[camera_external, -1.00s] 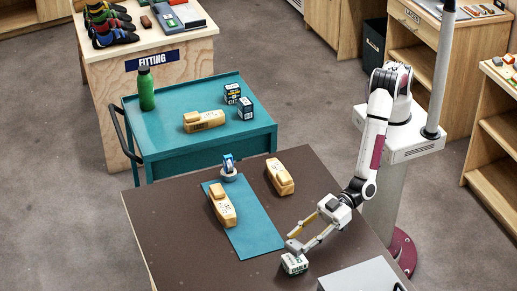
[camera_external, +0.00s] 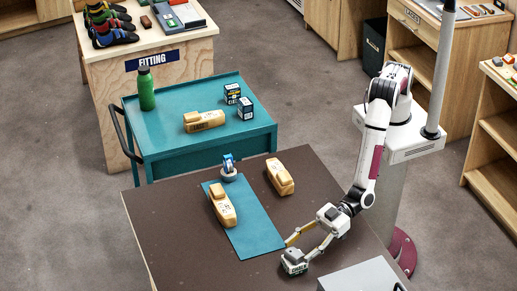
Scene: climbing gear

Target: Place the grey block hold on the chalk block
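The chalk block (camera_external: 293,269), a small white and green box, sits on the dark brown table near its front. The grey block hold (camera_external: 295,254) is small in this view and lies directly over the chalk block, seemingly touching its top; a tiny gap cannot be ruled out. My gripper (camera_external: 296,251) reaches down from the right, with one fingertip on each side of the hold. It appears shut on the hold; the fingertips partly hide it.
A teal mat (camera_external: 258,236) lies left of the gripper, with a wooden brush (camera_external: 222,206) on it. Another wooden brush (camera_external: 280,177) and a blue tape dispenser (camera_external: 229,168) stand farther back. A grey case (camera_external: 360,277) is close at the right front.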

